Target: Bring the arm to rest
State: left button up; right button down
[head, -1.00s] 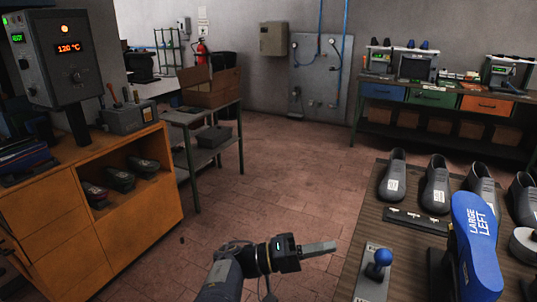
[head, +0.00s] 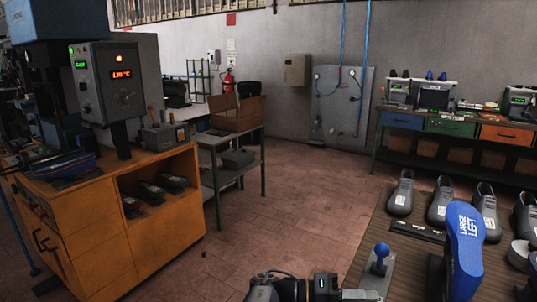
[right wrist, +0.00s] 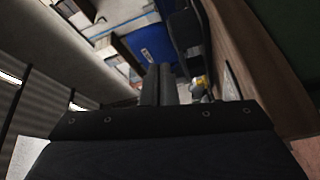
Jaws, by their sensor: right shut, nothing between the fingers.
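My right gripper (head: 360,295) shows at the bottom edge of the head view, low and left of the brown bench. Its pale fingers lie together with nothing between them. In the right wrist view the two fingers (right wrist: 159,85) also lie side by side and empty. The gripper is apart from the blue "LARGE LEFT" form (head: 465,255) and the blue-knobbed lever (head: 380,258) on the bench. Most of the right arm is cut off by the picture edge. My left gripper is not in view.
The brown bench (head: 408,222) at the right carries several grey shoe forms (head: 401,194). An orange cabinet (head: 165,225) with a control box (head: 110,80) stands at the left, a grey side table (head: 226,185) behind it. The tiled floor (head: 290,215) between is clear.

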jog(key=s+d+f+n+g+y+p, duration=0.2)
jog(key=s+d+f+g+y, duration=0.1)
jog(key=s+d+f+y, duration=0.7)
jog(key=s+a+r+t+y+p, duration=0.1)
jog(key=s+a+r+t+y, duration=0.8)
jog(key=s+r+t+y, duration=0.2)
jog(key=shift+s+n+y+p, duration=0.4)
jog(key=shift+y, duration=0.2)
